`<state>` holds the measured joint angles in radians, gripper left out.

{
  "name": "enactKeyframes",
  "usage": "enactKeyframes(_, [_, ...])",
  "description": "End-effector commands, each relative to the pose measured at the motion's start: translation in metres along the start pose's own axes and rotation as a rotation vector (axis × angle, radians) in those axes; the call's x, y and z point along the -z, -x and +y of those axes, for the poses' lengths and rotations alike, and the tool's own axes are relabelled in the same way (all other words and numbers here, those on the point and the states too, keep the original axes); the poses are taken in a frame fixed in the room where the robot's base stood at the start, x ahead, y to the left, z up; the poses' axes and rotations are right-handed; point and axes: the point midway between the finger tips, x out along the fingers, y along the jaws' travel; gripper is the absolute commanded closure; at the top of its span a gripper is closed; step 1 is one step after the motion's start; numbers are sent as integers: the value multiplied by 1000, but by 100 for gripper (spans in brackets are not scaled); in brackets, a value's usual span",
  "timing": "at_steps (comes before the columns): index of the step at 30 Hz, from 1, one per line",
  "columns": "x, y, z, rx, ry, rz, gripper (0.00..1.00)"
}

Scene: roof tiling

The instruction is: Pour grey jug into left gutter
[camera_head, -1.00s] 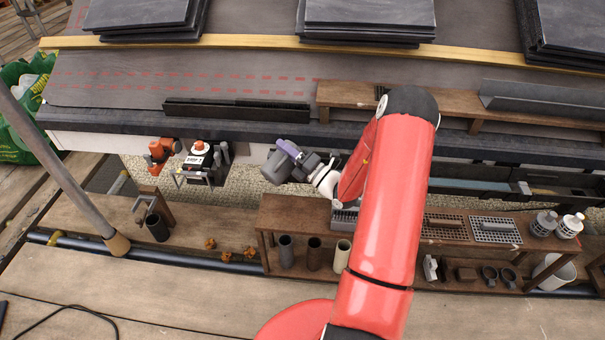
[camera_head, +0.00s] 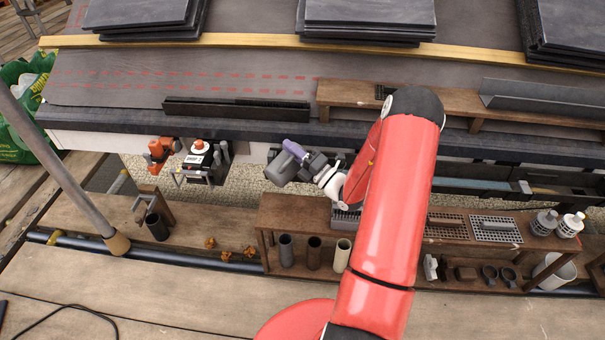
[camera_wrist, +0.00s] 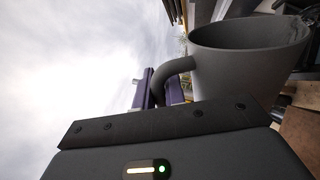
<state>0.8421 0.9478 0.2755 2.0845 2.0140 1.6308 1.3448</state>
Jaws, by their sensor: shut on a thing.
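The grey jug (camera_head: 281,169) hangs in front of the eave, left of my red arm. It also shows in the wrist view (camera_wrist: 235,75), with its dark open mouth at the upper right and its handle toward the purple fingers. My gripper (camera_head: 302,158), with purple fingers, is shut on the jug's handle; it shows in the wrist view too (camera_wrist: 160,85). The jug looks tilted well over; no liquid is visible. A dark gutter (camera_head: 462,186) runs along the eave right of my arm, with a bluish inside left of a joint piece.
An orange tool (camera_head: 158,150) and a black box device (camera_head: 203,160) stand left of the jug. Below is a wooden bench (camera_head: 280,212) with cups and grates. A black trough (camera_head: 237,111) lies on the roof, beside a wooden plank stand (camera_head: 345,95).

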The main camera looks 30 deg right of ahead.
Motion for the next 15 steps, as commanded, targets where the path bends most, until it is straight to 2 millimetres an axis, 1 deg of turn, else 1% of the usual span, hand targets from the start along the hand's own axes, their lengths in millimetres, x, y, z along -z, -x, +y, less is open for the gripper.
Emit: enactKeyframes(15, [-7,4,-2,-2,-48,-17,100])
